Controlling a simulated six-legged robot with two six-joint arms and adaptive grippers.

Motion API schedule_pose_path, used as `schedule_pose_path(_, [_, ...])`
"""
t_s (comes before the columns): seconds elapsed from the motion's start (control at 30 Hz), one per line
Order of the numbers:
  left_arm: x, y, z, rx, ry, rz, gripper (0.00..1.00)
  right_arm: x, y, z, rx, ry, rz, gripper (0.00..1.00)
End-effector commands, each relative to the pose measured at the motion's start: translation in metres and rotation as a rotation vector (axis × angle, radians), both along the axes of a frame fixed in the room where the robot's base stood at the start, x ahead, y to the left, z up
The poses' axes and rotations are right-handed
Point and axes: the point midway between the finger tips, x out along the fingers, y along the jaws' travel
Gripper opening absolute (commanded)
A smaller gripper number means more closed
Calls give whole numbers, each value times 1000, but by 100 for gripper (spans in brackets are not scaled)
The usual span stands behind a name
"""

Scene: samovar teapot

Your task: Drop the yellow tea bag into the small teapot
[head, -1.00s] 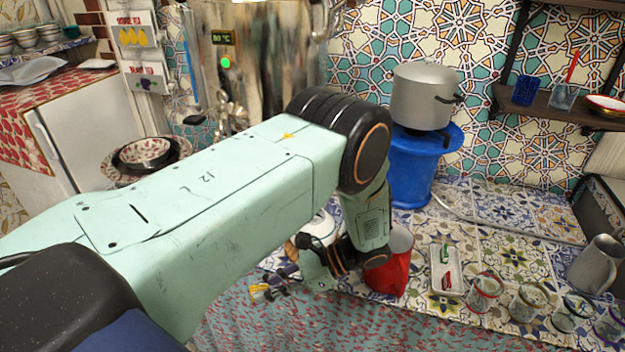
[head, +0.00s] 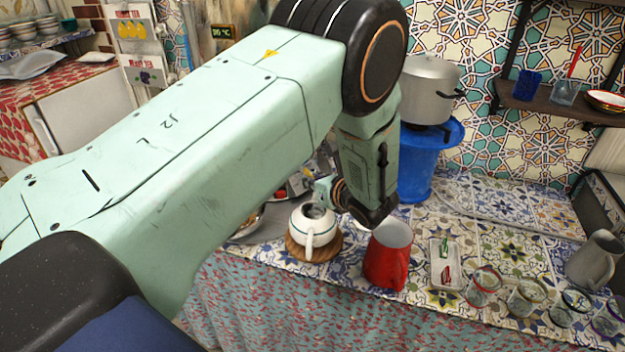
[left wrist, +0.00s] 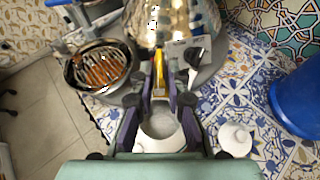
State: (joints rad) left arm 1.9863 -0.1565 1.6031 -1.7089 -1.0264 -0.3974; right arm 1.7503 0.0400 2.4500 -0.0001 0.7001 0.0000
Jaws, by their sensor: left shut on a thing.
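The small teapot (head: 311,236) is white with a dark band and stands upright on a round wooden board (head: 331,246) at the counter's front. Its top is open. In the left wrist view its round mouth (left wrist: 160,124) shows close below the fingers. My left gripper (left wrist: 160,90) is shut on the yellow tea bag (left wrist: 159,80), a narrow yellow strip between the fingertips. In the head view my arm hides the tea bag and most of the gripper, beside and behind the teapot. I cannot tell the tea bag's exact height over the mouth. My right gripper is not in view.
A white lid (left wrist: 235,139) lies on the tiles right of the teapot in the wrist view. A red pitcher (head: 388,258) stands close right of the teapot. Further right are a white tray (head: 436,281), several glasses and a grey jug (head: 594,262). A blue stand (head: 416,165) bears a pot.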

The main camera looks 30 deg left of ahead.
Motion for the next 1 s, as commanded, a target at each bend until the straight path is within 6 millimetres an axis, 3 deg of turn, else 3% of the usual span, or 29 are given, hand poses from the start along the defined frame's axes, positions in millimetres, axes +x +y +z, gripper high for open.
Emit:
schedule_pose_path(0.43, [0, 0, -50, 1, 0, 2, 6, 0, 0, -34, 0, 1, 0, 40])
schedule_pose_path(0.8, [0, 0, -55, 1, -1, 2, 6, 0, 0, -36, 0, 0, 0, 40])
schedule_pose_path(0.83, [0, 0, -55, 1, -1, 2, 17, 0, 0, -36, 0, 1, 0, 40])
schedule_pose_path(1.0, [0, 0, -55, 0, -1, 3, 31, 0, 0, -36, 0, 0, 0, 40])
